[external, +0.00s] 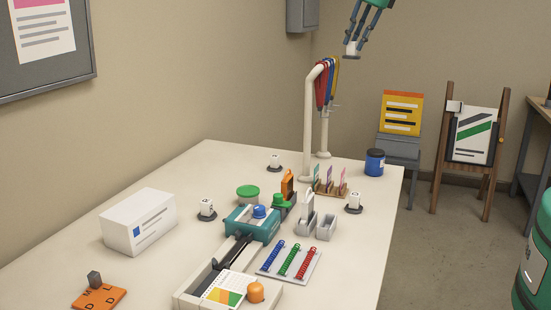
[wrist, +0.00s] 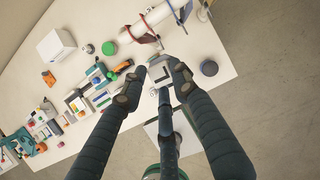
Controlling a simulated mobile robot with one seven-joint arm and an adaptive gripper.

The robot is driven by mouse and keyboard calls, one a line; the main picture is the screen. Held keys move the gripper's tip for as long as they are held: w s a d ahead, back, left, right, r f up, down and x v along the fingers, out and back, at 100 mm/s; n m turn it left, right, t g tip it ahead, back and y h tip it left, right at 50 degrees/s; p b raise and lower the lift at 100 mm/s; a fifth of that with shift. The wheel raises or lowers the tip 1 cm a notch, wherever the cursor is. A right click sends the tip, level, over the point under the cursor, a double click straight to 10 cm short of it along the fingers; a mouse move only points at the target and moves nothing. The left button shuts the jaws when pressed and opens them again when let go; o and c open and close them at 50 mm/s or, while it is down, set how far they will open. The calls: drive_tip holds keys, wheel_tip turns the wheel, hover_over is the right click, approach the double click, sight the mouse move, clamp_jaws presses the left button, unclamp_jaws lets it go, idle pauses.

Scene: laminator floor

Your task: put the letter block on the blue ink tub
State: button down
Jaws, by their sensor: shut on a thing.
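My gripper (external: 352,48) is high above the far end of the table, shut on a white letter block (external: 352,48). In the wrist view the block (wrist: 160,75) sits between the fingertips (wrist: 158,76) and shows a dark letter like an L. The blue ink tub (external: 374,162) stands upright on the table near its far right corner, well below my gripper. In the wrist view a dark round top, likely the tub (wrist: 209,68), lies to the right of the held block. Nothing is seen on top of the tub.
A white rack (external: 309,125) with coloured loops stands tall left of the tub. A small card holder (external: 332,190) is close by. Several white blocks on dark discs, a green-lidded tub (external: 248,194) and a white box (external: 138,222) stand on the table (external: 345,270).

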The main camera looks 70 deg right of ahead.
drive_tip(key=s+a+f+b, duration=0.1)
drive_tip(key=s+f+b, duration=0.2)
drive_tip(key=s, duration=1.7)
wheel_tip(320, 180, down, 26)
drive_tip(key=shift+s+n, duration=0.3)
drive_tip(key=shift+n, duration=0.1)
hover_over(379, 152)
drive_tip(key=shift+s+a+f, duration=0.15)
drive_tip(key=shift+s+f, duration=0.05)
drive_tip(key=shift+f, duration=0.45)
drive_tip(key=shift+w+d+f, duration=0.15)
drive_tip(key=shift+f, duration=0.75)
drive_tip(key=shift+w+d+f, duration=0.15)
drive_tip(key=shift+f, duration=0.75)
drive_tip(key=shift+f+b, duration=0.1)
drive_tip(key=shift+b, duration=0.2)
